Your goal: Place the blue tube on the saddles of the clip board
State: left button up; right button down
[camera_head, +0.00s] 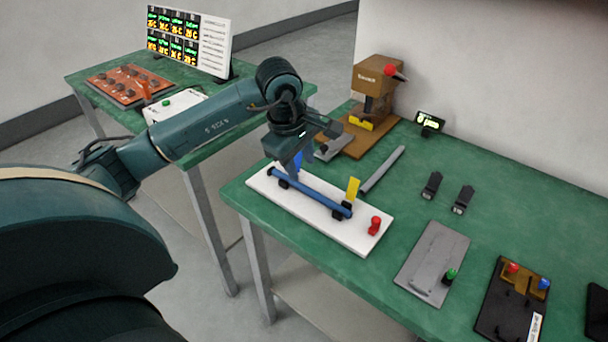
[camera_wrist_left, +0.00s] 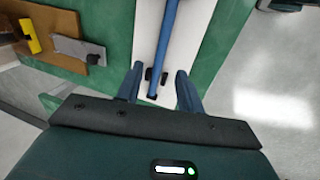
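The blue tube (camera_head: 312,192) lies along the white clip board (camera_head: 328,225), over its black saddles (camera_head: 340,212) near either end. It appears to rest in them. In the left wrist view the tube (camera_wrist_left: 169,38) runs between my fingers, with its near end by one black saddle (camera_wrist_left: 157,76). My left gripper (camera_head: 293,168) is above the left end of the tube. Its fingers (camera_wrist_left: 160,88) are apart, one on each side of the tube, with gaps. A yellow upright tab (camera_head: 353,188) and a red knob (camera_head: 375,226) stand on the board. My right gripper is out of view.
A brown fixture (camera_head: 378,90) stands behind the board, with a grey rod (camera_head: 383,169) nearby. Two black clips (camera_head: 432,186), a grey plate (camera_head: 433,262) and a black board (camera_head: 510,305) lie to the right. A second table (camera_head: 100,75) holds a display panel (camera_head: 190,40).

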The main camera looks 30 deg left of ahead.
pick_arm(q)
jog(key=v, duration=0.5)
jog(key=shift+r, duration=0.1)
dwell(0.4)
